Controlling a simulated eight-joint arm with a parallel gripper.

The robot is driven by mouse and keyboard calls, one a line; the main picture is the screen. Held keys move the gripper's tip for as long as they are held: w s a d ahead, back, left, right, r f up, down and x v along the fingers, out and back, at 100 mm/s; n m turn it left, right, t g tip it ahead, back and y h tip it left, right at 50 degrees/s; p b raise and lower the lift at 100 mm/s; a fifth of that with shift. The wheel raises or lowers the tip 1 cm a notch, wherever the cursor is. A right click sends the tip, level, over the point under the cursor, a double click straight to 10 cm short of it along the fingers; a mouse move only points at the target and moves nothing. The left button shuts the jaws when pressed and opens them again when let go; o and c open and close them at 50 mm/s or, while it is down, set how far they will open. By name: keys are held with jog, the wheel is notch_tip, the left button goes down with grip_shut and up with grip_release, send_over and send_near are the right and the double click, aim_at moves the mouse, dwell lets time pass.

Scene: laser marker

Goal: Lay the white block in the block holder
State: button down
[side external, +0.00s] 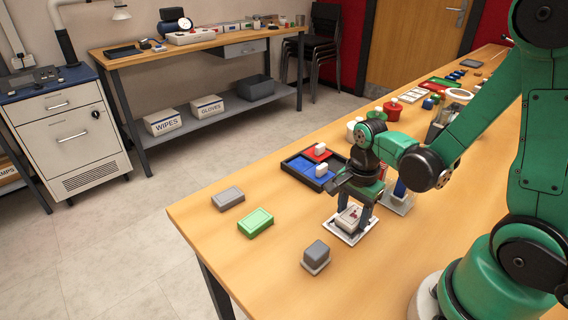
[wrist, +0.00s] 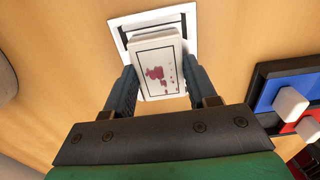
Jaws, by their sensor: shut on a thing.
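The white block (wrist: 157,62) shows in the wrist view, with a thin dark outline and dark red marks on its face. My gripper (wrist: 161,76) is shut on it, one finger at each side. It also shows in the side view (side external: 349,214), low between the fingers. The block holder (wrist: 124,23), a white square frame with a dark inside, lies behind and under the block in the wrist view. In the side view the holder (side external: 344,237) is on the table directly below my gripper. The block covers much of the holder, and I cannot tell whether they touch.
A black tray (side external: 292,172) with blue and red pads and white pieces stands close behind. A green box (side external: 255,222), a grey box (side external: 228,198) and a grey block (side external: 316,254) lie toward the table's left edge. A clear stand (side external: 401,201) is close on the right.

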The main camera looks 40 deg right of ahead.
jog(key=shift+c, duration=0.9)
grip_release()
jog(key=shift+r, duration=0.1)
jog(key=shift+r, duration=2.7)
jog(key=shift+w+a+r+n+t, duration=0.2)
jog(key=shift+a+r+n+t, duration=0.15)
jog(key=shift+n, duration=0.55)
jog(key=w+a+r+n+t, duration=0.2)
jog(key=a+r+n+t, duration=0.2)
jog(key=n, duration=1.2)
jog(key=shift+w+a+r+t, duration=0.15)
jog(key=shift+a+r+t, duration=0.25)
jog(key=shift+r+t, duration=0.9)
